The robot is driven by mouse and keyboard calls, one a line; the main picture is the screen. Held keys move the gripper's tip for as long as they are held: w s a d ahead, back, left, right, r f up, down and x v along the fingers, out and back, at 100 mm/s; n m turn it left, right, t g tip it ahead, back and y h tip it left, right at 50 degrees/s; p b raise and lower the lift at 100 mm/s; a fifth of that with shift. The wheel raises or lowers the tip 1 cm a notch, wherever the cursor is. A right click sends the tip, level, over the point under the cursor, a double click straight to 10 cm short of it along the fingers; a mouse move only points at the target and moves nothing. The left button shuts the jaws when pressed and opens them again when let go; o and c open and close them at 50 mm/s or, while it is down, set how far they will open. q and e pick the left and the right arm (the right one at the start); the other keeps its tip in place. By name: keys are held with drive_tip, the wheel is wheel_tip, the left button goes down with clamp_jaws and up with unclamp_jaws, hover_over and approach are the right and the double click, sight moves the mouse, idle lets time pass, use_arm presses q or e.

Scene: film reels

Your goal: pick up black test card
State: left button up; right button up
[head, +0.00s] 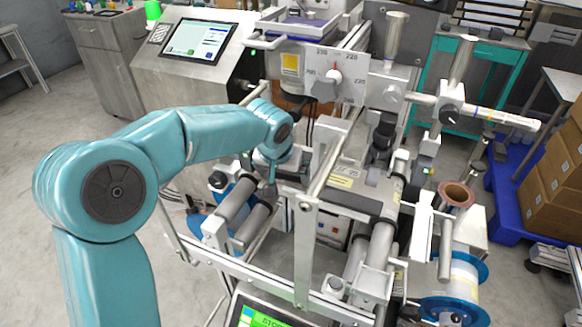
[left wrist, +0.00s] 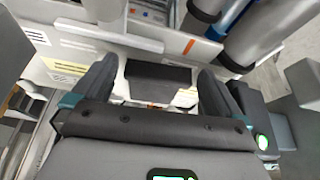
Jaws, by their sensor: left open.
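In the left wrist view, a dark flat rectangle that looks like the black test card (left wrist: 158,74) lies on a pale part of the machine, between and just beyond my fingers. My left gripper (left wrist: 157,69) is open, with one dark finger on each side of the card and a gap between. In the head view my left arm reaches from the left into the machine, and its wrist and gripper (head: 271,170) point down behind the metal frame. I cannot make out the card in the head view. My right gripper is in neither view.
The machine's metal rollers (head: 238,197) and upright frame bars (head: 305,250) stand close around my left gripper. A blue-flanged reel (head: 455,300) is at the lower right. A screen (head: 198,42) stands behind my arm. Open floor lies at the left.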

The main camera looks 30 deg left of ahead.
use_arm(q)
drive_tip(key=shift+w+f, duration=0.1)
drive_tip(key=shift+f, duration=0.1)
drive_tip(key=shift+r, duration=0.1)
drive_tip(key=c, duration=0.9)
